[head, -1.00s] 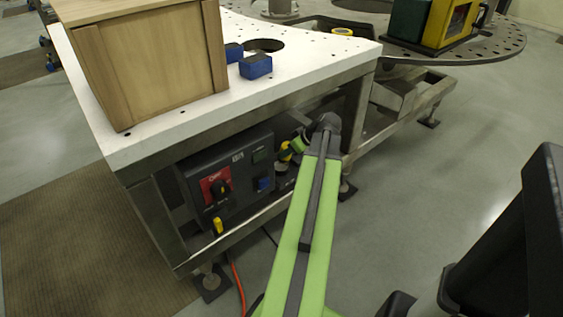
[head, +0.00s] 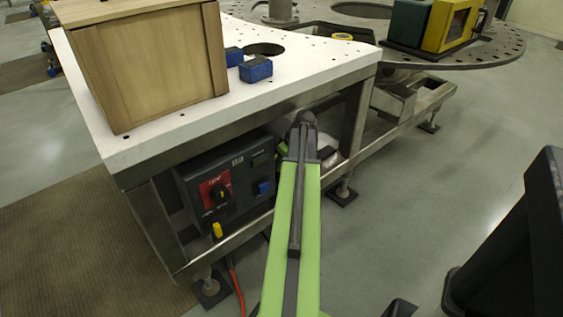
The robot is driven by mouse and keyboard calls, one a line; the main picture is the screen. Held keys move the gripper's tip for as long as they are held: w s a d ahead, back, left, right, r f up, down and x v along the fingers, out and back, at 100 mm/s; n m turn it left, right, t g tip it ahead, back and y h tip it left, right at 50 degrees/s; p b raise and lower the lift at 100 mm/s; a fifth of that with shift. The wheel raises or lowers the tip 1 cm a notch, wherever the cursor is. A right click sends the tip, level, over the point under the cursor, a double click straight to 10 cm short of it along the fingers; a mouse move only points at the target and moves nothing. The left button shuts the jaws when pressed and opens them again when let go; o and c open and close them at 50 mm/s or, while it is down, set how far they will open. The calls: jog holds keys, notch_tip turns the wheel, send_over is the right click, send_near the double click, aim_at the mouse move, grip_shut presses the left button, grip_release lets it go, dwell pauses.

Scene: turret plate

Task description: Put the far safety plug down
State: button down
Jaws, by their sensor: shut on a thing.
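A yellow plug (head: 217,229) sits at the lower front of the dark control box (head: 238,205) under the white table. I cannot tell whether it is a safety plug. No other plug can be made out. My arm (head: 296,215) reaches under the table edge, just right of the control box. Its raised joint hides most of what lies beyond. My gripper is hidden behind my own arm, so its jaws and anything in them cannot be seen.
The white table (head: 150,142) carries a wooden box (head: 150,70) and two blue blocks, one (head: 256,69) nearer. Metal table legs and a lower rail stand close to my arm.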

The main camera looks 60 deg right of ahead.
jog(key=shift+f, duration=0.4)
jog(key=shift+f, duration=0.15)
jog(key=c, duration=0.7)
grip_release()
jog(key=shift+c, duration=0.2)
jog(key=p+v, duration=1.1)
jog(key=v, duration=0.1)
jog(key=shift+s, duration=0.15)
